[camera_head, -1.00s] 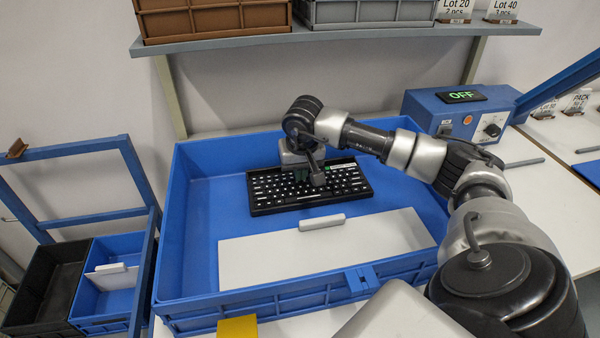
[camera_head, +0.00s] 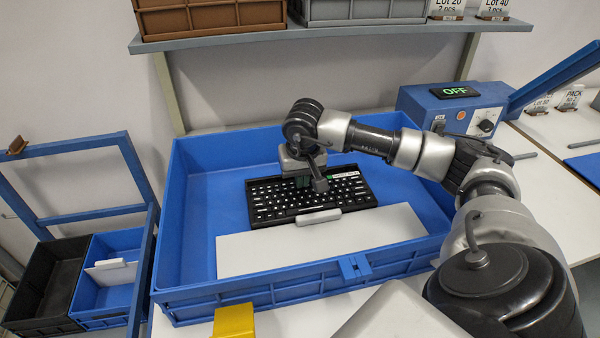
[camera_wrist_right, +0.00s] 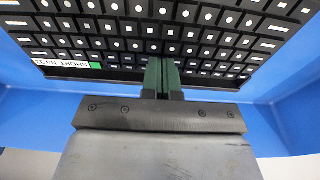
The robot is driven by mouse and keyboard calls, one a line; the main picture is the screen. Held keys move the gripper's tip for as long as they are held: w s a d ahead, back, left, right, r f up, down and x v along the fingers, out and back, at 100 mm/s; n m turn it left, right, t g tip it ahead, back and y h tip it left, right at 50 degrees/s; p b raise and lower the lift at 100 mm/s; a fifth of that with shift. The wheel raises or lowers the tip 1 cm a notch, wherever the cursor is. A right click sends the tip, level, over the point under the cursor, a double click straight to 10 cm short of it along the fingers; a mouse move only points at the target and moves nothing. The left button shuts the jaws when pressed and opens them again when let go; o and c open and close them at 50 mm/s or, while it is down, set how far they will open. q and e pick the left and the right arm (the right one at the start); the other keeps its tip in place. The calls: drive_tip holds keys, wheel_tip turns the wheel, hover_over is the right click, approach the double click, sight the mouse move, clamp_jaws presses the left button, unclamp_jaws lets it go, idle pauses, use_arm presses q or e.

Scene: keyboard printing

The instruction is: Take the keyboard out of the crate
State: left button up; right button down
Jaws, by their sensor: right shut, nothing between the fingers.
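The black keyboard (camera_head: 330,190) with white key marks lies in the back part of the large blue crate (camera_head: 199,225). It also fills the top of the right wrist view (camera_wrist_right: 120,30), with a white and green label near its edge. My right gripper (camera_head: 306,180) is over the keyboard's back middle. In the wrist view its two green fingers (camera_wrist_right: 162,74) are together, empty, over the keyboard's edge by the label. I cannot tell whether they touch it. My left gripper is not in view.
A white panel with a handle (camera_head: 320,240) lies in the crate's front part. A shelf (camera_head: 330,34) with bins runs above. A blue control box (camera_head: 455,108) reading OFF stands right. A yellow piece (camera_head: 234,321) is at the crate's front. Smaller bins (camera_head: 110,285) are at left.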

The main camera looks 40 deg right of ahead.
sight(302, 192)
wheel_tip(302, 192, up, 9)
drive_tip(key=s+a, duration=0.1)
drive_tip(key=shift+s+a, duration=0.15)
drive_tip(key=shift+s, duration=0.2)
drive_tip(key=c, duration=1.8)
unclamp_jaws()
drive_tip(key=shift+s+r, duration=0.1)
drive_tip(key=shift+r, duration=0.2)
drive_tip(key=shift+o, duration=1.2)
drive_tip(key=shift+r, duration=0.15)
drive_tip(key=shift+o, duration=0.6)
drive_tip(key=shift+w+d+m+b, duration=0.25)
drive_tip(key=shift+m+b, duration=0.2)
drive_tip(key=shift+m, duration=0.45)
drive_tip(key=w+d+f+m+b, duration=0.1)
drive_tip(key=f+m, duration=0.1)
drive_tip(key=m, duration=0.3)
drive_tip(key=w+d+f+m+g+b, duration=0.1)
drive_tip(key=w+d+f+m, duration=0.1)
drive_tip(key=m, duration=0.3)
drive_tip(key=w+d+f+m+y, duration=0.1)
drive_tip(key=w+f+m, duration=0.1)
drive_tip(key=m, duration=0.4)
drive_tip(key=shift+w+d+f+g+b, duration=0.25)
drive_tip(key=shift+d+f+g+b, duration=0.1)
drive_tip(key=shift+f+b, duration=0.1)
drive_tip(key=shift+s+f, duration=0.1)
drive_tip(key=shift+f, duration=2.6)
